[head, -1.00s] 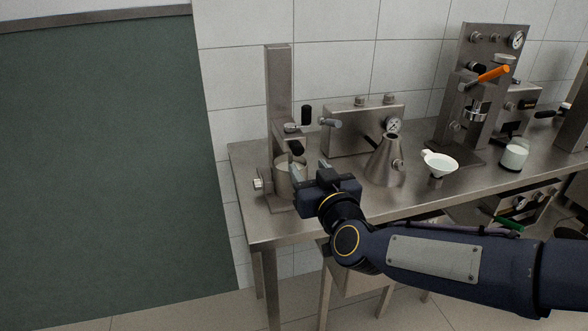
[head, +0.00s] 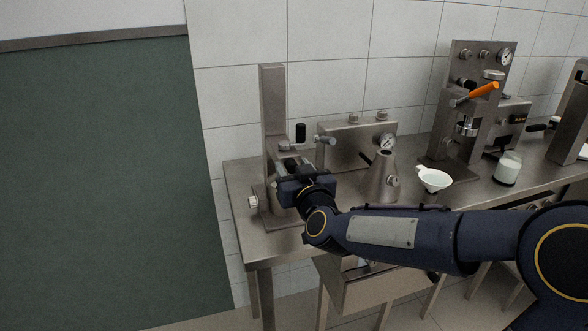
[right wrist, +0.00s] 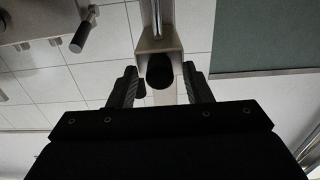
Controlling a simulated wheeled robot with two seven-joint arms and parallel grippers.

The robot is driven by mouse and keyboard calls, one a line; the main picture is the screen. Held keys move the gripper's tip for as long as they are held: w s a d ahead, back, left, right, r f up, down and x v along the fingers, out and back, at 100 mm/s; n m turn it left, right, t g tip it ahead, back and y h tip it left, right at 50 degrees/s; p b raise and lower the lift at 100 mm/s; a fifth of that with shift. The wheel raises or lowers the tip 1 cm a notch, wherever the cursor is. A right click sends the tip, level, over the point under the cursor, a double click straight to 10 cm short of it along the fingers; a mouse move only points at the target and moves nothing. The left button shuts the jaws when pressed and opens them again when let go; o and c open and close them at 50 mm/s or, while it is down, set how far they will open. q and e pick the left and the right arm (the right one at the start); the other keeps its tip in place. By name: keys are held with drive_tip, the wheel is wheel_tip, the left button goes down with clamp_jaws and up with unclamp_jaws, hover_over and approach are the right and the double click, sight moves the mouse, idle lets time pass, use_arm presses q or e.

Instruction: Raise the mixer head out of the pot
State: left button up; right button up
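The mixer stand is a tall grey metal column (head: 273,110) at the left end of the steel table. In the right wrist view its metal bracket (right wrist: 158,46) ends in a black rounded knob (right wrist: 160,70). My right gripper (head: 288,166) is at the front of the stand and hides most of the pot and the mixer head. In the right wrist view its two fingers (right wrist: 162,87) are open, one on each side of the black knob, with gaps visible. My left gripper is not in view.
A black-handled lever (head: 300,133) stands just above my right gripper. A press with an orange handle (head: 483,91) is farther right. A green board (head: 105,180) fills the left.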

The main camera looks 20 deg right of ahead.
clamp_jaws()
wheel_tip(320, 180, up, 11)
drive_tip(key=p, duration=0.8)
drive_tip(key=shift+p, duration=0.3)
drive_tip(key=shift+c, duration=0.2)
unclamp_jaws()
drive_tip(key=shift+o, duration=0.7)
drive_tip(key=shift+f, duration=0.2)
drive_tip(key=s, duration=0.7)
drive_tip(key=shift+s+d+b, duration=0.15)
drive_tip(key=shift+s+b, duration=0.15)
drive_tip(key=shift+s, duration=0.1)
